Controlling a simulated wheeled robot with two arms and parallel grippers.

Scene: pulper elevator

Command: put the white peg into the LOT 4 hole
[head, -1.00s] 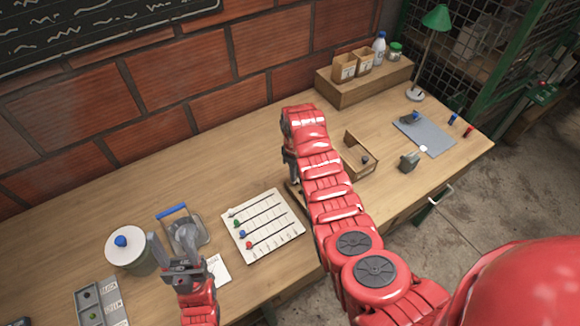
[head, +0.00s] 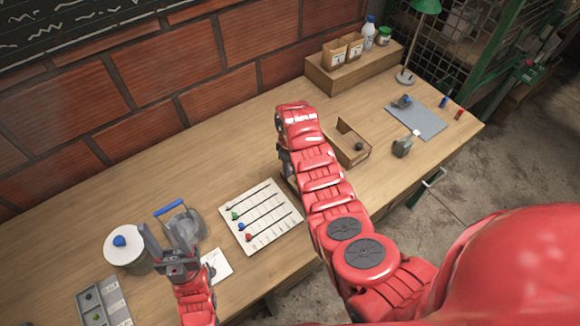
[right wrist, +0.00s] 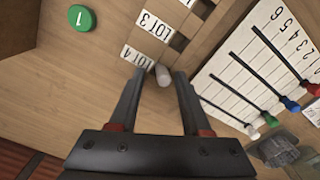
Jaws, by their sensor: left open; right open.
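The white peg (right wrist: 163,76) shows in the right wrist view at the inner end of the LOT 4 label (right wrist: 133,58), in line with the dark holes of the wooden rack (right wrist: 205,12). It looks upright; how deep it sits I cannot tell. My right gripper (right wrist: 159,73) is open, with one fingertip on each side of the peg and a visible gap. In the head view my right arm hides the peg and most of the rack. My left gripper (head: 164,243) is open and empty, near the white pot and the blue-handled item.
A slider board (head: 235,230) with coloured knobs lies beside the rack. A green disc marked 1 (right wrist: 81,18) is near the LOT labels. The white pot (head: 124,258), grey tray (head: 118,292), blue-handled item (head: 172,207) and open wooden box (head: 345,157) stand on the table.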

